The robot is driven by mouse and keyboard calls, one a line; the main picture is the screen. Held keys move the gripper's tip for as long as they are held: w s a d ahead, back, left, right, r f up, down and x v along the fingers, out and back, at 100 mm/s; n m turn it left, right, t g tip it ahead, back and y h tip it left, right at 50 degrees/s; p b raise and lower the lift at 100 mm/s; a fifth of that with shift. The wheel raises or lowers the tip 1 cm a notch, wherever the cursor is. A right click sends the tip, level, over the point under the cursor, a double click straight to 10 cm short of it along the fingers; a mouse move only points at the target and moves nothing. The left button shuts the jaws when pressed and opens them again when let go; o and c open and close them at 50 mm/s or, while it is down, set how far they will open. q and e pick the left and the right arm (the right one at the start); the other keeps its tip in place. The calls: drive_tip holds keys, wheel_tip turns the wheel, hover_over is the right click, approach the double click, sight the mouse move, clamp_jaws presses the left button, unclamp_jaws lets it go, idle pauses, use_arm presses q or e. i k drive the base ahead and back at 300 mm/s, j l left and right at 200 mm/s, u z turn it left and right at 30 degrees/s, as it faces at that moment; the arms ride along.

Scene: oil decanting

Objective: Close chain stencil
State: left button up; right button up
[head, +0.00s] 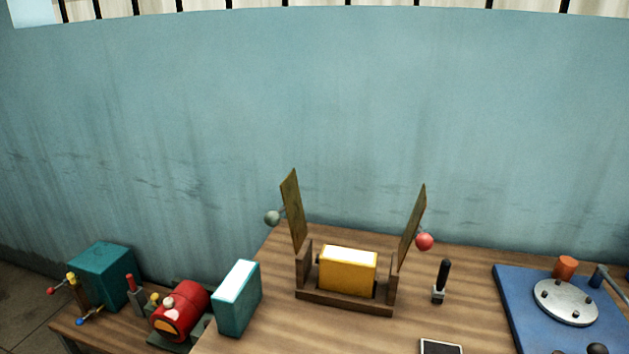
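On the wooden table stands a brown wooden frame (345,303) with a yellow block (348,272) in it. Two thin brownish-olive plates rise from its ends, and this looks like the stencil. The left plate (291,210) stands nearly upright, with a grey ball knob (272,218) on its outer side. The right plate (411,228) leans outward to the right, with a red ball knob (425,242) on its outer side. The plates are apart and the block's top is uncovered. No chain can be made out. Neither of my grippers is in view.
Right of the frame are a black-handled tool (441,281), a blue board (507,300) with a metal disc (566,302), and a dark flat device (440,347). Left are a teal box (238,298), a red machine (181,310) and a green box (104,275). A blue wall (350,110) stands behind.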

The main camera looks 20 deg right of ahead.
sight(423, 241)
drive_tip(key=k+l+z, duration=0.35)
drive_tip(key=l, duration=0.3)
drive_tip(key=k+l+z, duration=0.2)
drive_tip(key=i+l+z, duration=0.1)
drive_tip(key=l, duration=0.35)
drive_tip(key=i+l+z, duration=0.1)
drive_tip(key=l, duration=0.3)
drive_tip(key=i+l+z, duration=0.1)
drive_tip(key=l, duration=0.35)
